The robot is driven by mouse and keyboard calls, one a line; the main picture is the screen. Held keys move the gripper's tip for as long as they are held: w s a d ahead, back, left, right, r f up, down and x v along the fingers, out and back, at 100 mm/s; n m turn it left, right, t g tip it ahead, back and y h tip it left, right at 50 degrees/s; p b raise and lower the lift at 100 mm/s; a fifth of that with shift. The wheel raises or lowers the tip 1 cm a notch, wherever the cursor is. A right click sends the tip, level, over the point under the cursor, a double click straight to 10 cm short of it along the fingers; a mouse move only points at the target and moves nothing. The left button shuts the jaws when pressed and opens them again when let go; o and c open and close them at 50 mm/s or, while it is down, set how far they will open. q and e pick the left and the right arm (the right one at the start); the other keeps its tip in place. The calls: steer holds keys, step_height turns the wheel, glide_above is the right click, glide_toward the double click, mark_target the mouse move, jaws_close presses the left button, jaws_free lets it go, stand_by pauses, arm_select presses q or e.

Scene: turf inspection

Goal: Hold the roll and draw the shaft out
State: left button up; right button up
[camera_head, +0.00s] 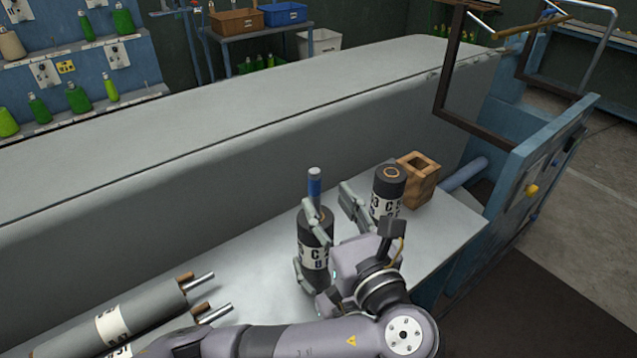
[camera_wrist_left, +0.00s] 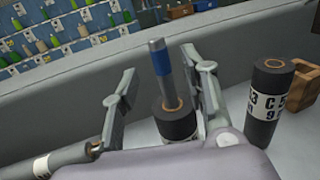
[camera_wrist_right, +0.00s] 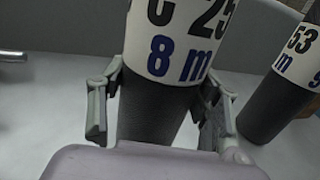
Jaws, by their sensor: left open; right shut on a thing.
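The dark roll (camera_head: 316,256) with a white printed label stands upright on the grey tabletop. The shaft (camera_head: 314,186), metal with a blue band, sticks up from its top; it also shows in the left wrist view (camera_wrist_left: 161,68). My left gripper (camera_head: 329,198) is open at the top of the roll, its fingers to either side of the shaft, not closed on it. My right gripper (camera_wrist_right: 158,112) is shut on the lower part of the roll, under the label. Its hand is mostly hidden behind my left arm in the head view.
A second dark roll (camera_head: 388,188) stands at right, without a shaft sticking up, beside an open wooden box (camera_head: 420,180). Grey rolls with metal shaft ends (camera_head: 120,318) lie at lower left. A long grey raised surface (camera_head: 240,120) runs behind. A blue metal frame (camera_head: 540,170) stands right.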

mark_target(317, 186)
arm_select(q)
steer(key=x, duration=0.7)
steer(key=shift+c, duration=0.3)
jaws_close()
stand_by(0.4)
stand_by(0.4)
